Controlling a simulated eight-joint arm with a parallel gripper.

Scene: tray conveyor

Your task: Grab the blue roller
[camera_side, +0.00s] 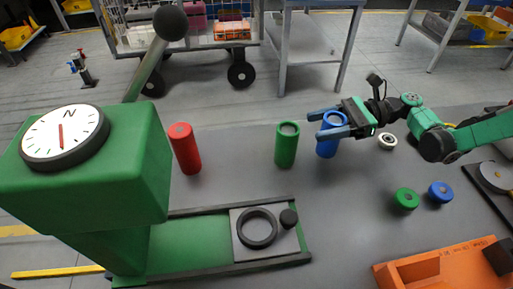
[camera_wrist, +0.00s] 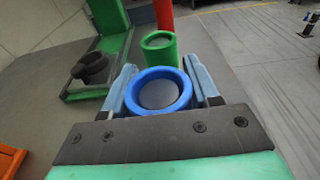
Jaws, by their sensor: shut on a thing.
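The blue roller (camera_side: 327,147) stands upright on the grey table, right of the green roller, in the side view. My gripper (camera_side: 328,124) reaches in from the right, with its two blue fingers on either side of the roller's upper part. In the wrist view the blue roller (camera_wrist: 158,92) shows its round rim and grey hollow top between my gripper's fingers (camera_wrist: 160,88). My gripper is shut on it. The lower part of the roller is hidden in the wrist view.
A green roller (camera_side: 286,145) stands close left, and a red roller (camera_side: 185,149) farther left. A green press with a dial (camera_side: 64,137) fills the left. Short green (camera_side: 406,198), blue (camera_side: 440,192) and white (camera_side: 387,141) pieces lie right. An orange tray (camera_side: 432,268) is at front right.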

